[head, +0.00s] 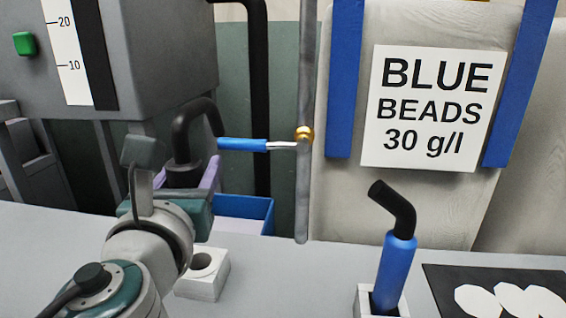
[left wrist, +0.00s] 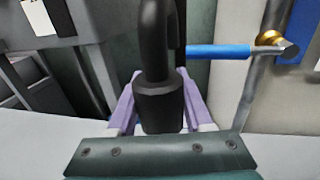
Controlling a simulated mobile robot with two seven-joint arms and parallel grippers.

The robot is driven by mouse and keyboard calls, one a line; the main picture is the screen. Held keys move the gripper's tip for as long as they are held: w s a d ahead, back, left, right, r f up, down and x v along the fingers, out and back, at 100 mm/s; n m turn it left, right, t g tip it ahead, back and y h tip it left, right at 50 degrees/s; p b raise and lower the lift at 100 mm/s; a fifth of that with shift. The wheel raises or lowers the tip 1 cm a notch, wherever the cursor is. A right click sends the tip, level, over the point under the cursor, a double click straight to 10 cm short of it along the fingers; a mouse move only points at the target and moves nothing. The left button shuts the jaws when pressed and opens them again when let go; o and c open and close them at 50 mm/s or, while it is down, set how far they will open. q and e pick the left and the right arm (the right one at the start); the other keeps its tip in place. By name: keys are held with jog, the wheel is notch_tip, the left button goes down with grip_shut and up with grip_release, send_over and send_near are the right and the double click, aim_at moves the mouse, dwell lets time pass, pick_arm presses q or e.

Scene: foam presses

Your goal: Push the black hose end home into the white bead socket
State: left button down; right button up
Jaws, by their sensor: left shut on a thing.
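My left gripper (head: 196,172) is shut on the black hose end (head: 184,175), a thick black collar with a hose bending over at its top. In the left wrist view, the hose end (left wrist: 158,105) stands upright between the purple fingers (left wrist: 122,108). A white block with a round dark hole, seemingly the bead socket (head: 212,284), sits on the bench in the head view. The hose end shows above and slightly left of it, apart from it. The lower tip of the hose end is hidden by the gripper. My right gripper is not in view.
A valve lever with a blue sleeve (head: 242,145) reaches left from a grey upright pipe (head: 303,200), close to the hose. A blue bin (head: 262,215) stands behind. A blue tube with black elbow (head: 396,265) stands in another white block, beside a black mat (head: 440,280).

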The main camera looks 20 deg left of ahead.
pick_arm(q)
jog(key=shift+a+r, duration=0.1)
jog(key=shift+a, duration=0.15)
notch_tip(320, 180, down, 6)
jog(key=b, duration=0.4)
jog(key=shift+r+b, duration=0.1)
jog(key=shift+b, duration=0.3)
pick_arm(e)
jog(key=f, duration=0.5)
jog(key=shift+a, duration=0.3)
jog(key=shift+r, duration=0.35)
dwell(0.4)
pick_arm(q)
jog(key=shift+f+b, duration=1.65)
jog(key=shift+f, duration=0.5)
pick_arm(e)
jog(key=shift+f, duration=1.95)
pick_arm(q)
jog(key=shift+c, duration=1.1)
grip_release()
jog(key=shift+r, duration=0.1)
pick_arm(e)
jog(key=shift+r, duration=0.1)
pick_arm(q)
jog(key=shift+s+d, duration=0.1)
